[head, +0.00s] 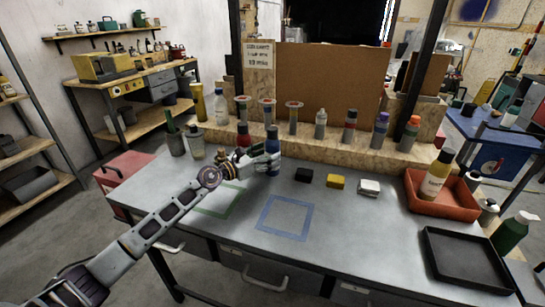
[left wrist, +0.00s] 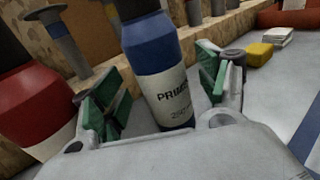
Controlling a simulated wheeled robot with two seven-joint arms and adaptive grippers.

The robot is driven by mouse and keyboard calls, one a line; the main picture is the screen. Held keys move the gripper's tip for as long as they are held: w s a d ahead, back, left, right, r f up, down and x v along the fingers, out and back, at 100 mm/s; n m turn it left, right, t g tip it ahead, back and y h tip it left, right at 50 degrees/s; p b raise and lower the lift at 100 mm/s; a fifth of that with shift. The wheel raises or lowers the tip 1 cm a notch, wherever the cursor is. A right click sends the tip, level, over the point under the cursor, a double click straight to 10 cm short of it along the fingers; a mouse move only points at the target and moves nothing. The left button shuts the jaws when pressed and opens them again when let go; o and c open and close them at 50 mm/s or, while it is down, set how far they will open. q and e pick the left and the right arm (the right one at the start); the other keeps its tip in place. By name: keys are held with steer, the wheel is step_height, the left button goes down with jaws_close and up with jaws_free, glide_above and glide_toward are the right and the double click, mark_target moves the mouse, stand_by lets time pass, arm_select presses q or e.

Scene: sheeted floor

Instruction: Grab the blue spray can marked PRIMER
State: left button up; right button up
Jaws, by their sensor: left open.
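The blue spray can (left wrist: 158,70) has a white label reading PRIMER and stands on the grey table. In the left wrist view it stands between the two green-padded fingers of my left gripper (left wrist: 158,95), with gaps showing on both sides. In the head view the can (head: 272,147) is partly hidden behind my left gripper (head: 266,158), which reaches in from the left at the table's back edge. My left gripper is open around the can. My right gripper is in neither view.
A red can (left wrist: 38,100) stands close left of my left gripper. A wooden ledge (head: 330,145) with several cans runs behind. The table's front middle is clear, with taped squares.

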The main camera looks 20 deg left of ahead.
arm_select(q)
steer(key=shift+x, duration=0.8)
steer(key=shift+w+d, duration=0.3)
steer(key=shift+w, duration=0.1)
steer(key=c, duration=1.3)
steer(key=shift+o, duration=0.2)
steer(key=shift+r, duration=0.2)
